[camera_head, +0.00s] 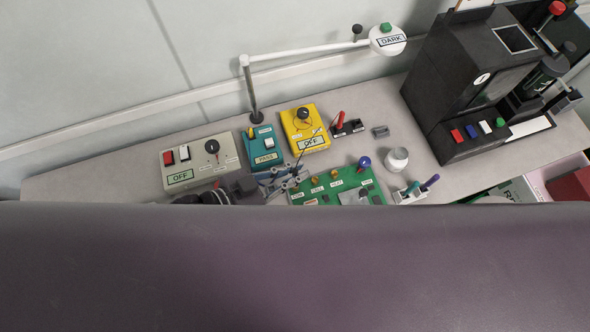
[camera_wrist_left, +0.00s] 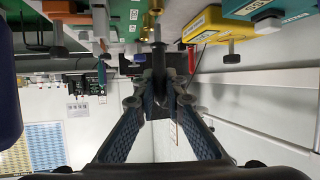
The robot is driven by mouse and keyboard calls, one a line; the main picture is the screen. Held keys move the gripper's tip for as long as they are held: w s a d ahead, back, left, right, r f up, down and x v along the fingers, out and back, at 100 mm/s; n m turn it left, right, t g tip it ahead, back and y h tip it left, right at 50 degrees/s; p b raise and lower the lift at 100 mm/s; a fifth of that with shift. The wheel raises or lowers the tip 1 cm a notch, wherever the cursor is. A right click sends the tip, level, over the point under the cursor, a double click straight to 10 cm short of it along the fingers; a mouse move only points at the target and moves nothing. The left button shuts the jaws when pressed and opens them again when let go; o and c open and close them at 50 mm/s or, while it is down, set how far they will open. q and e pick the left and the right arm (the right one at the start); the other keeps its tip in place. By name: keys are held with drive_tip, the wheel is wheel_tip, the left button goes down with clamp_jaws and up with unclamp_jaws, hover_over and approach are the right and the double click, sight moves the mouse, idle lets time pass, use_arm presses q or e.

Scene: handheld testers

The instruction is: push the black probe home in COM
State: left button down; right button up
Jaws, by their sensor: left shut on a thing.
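My left gripper (camera_head: 292,180) is low over the bench, between the teal box and the green board. In the left wrist view, its fingers (camera_wrist_left: 160,92) are closed around a slim dark piece, the black probe (camera_wrist_left: 157,62). A thin dark line slants from near the fingers toward the yellow meter (camera_head: 296,124) in the head view; I cannot tell whether it is the probe or its lead. The meter has a black dial and a display reading OFF. My right gripper is not in view.
The green board (camera_head: 352,184) with brass posts and a blue knob is beside the gripper. The teal box (camera_head: 262,143) and grey box (camera_head: 201,150) stand left. A red probe (camera_head: 340,119) is in a black rest. A lamp arm (camera_head: 300,49) crosses behind. The bench front is hidden.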

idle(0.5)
use_arm(q)
drive_tip(key=shift+f+b, duration=0.6)
drive_tip(key=shift+f, duration=0.75)
drive_tip(key=c, duration=1.9)
unclamp_jaws()
wheel_tip(320, 180, up, 10)
